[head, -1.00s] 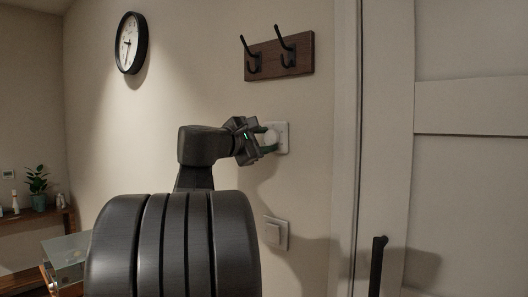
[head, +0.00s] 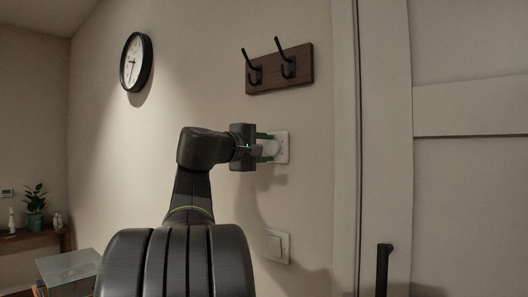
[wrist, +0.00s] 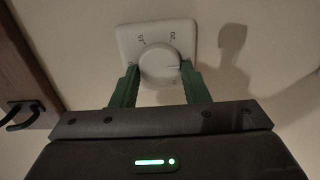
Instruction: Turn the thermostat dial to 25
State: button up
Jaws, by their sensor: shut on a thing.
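The thermostat is a white square plate (wrist: 128,42) on the wall with a round white dial (wrist: 159,62) in its middle. The plate also shows in the head view (head: 284,146). My gripper (head: 267,147) reaches it from the left, and its green fingers are shut on the dial from opposite sides. In the wrist view, dark marks stand on the plate above the dial, too small to read surely. A thin pointer line on the dial points to the right in that view. The fingers hide parts of the dial's edge and plate.
A wooden coat rack (head: 263,75) with two black hooks hangs above the thermostat. A light switch (head: 277,245) is below it. A door with a black handle (head: 384,268) stands at right. A clock (head: 136,62) hangs at upper left.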

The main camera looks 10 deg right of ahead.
dwell(0.3)
jog(key=o, duration=1)
jog(key=b+v, duration=0.1)
jog(key=v, duration=1.2)
jog(key=shift+s+a, duration=0.25)
jog(key=shift+a, duration=0.05)
jog(key=p+x, duration=0.1)
jog(key=x, duration=1.2)
jog(key=shift+w+d, duration=0.3)
jog(key=shift+a, duration=0.1)
